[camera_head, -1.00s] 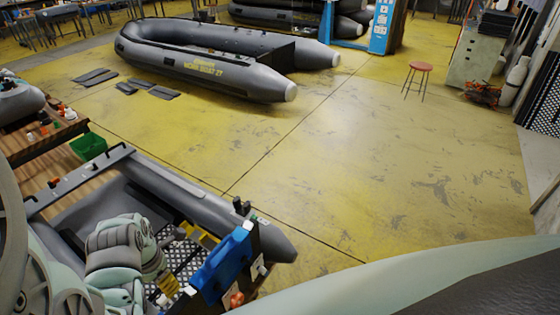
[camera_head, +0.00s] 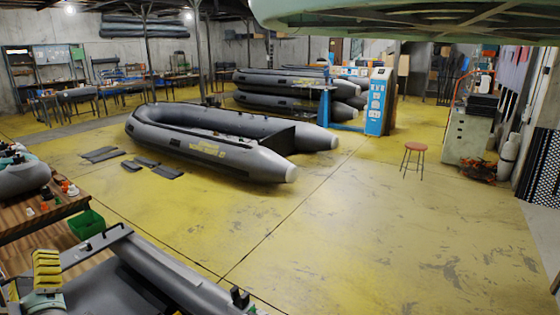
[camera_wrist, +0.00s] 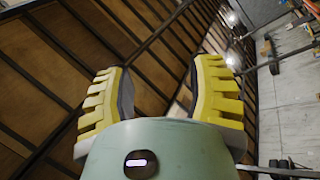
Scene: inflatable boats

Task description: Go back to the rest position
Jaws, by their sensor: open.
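My gripper (camera_wrist: 160,72) is open and empty in the wrist view. Its two yellow ribbed fingers stand apart, with the brown ceiling and its dark beams behind them. In the head view my gripper (camera_head: 47,262) shows at the lower left, fingers upward, in front of the near grey inflatable boat (camera_head: 165,270). Nothing is between the fingers. Most of my arm is out of the head view.
A wooden bench (camera_head: 50,212) with small items and a green bin (camera_head: 86,224) stand at the left. A large grey boat (camera_head: 215,150) lies beyond. A red stool (camera_head: 414,148) stands at the right. The yellow floor in the middle is clear.

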